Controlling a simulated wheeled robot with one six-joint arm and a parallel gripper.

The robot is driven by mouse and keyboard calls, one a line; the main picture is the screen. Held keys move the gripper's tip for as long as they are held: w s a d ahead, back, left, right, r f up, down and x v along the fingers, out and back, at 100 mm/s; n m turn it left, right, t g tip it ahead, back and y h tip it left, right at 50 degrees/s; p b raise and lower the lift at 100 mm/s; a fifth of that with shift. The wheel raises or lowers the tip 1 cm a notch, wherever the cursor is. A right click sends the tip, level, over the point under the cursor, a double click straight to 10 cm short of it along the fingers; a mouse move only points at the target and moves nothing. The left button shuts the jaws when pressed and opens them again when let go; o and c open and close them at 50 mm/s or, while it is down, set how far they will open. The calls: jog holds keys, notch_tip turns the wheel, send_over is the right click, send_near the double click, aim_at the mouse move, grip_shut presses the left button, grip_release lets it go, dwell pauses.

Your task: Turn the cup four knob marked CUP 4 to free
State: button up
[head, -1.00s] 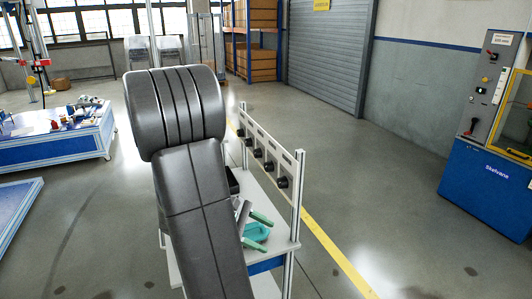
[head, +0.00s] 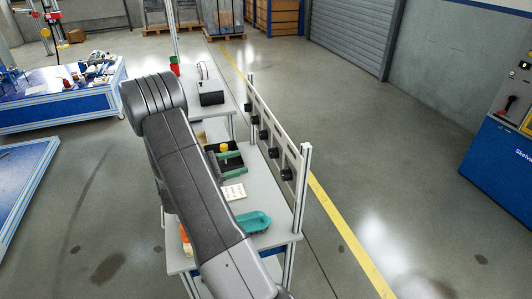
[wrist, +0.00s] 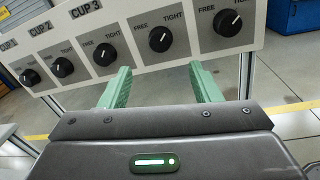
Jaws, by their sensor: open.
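The panel (wrist: 130,44) carries a row of black knobs marked FREE and TIGHT. The fourth knob from the left (wrist: 159,38) has its own cup label out of frame; it follows the CUP 3 knob (wrist: 102,51). Its white pointer leans up and right, towards TIGHT. In the head view that knob (head: 273,152) is second nearest on the rail. My gripper (wrist: 160,75) is open and empty, its green fingers apart, facing the panel. The fourth knob shows between and beyond the fingertips, not gripped. In the head view the gripper (head: 241,160) is left of the panel.
A fifth knob (wrist: 228,22) sits to the right. Below my arm, the grey bench (head: 272,237) holds a teal tray (head: 254,222) and a white block with dots (head: 234,192). Open floor and a yellow line (head: 345,235) lie right of the panel.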

aim_at(270, 154)
jog(key=p+x, duration=0.1)
jog(key=x, duration=0.9)
jog(key=shift+w+d+p, duration=0.1)
jog(key=shift+d+p, duration=0.1)
jog(key=shift+p, duration=0.1)
jog(key=shift+c, duration=0.5)
jog(key=c, duration=0.9)
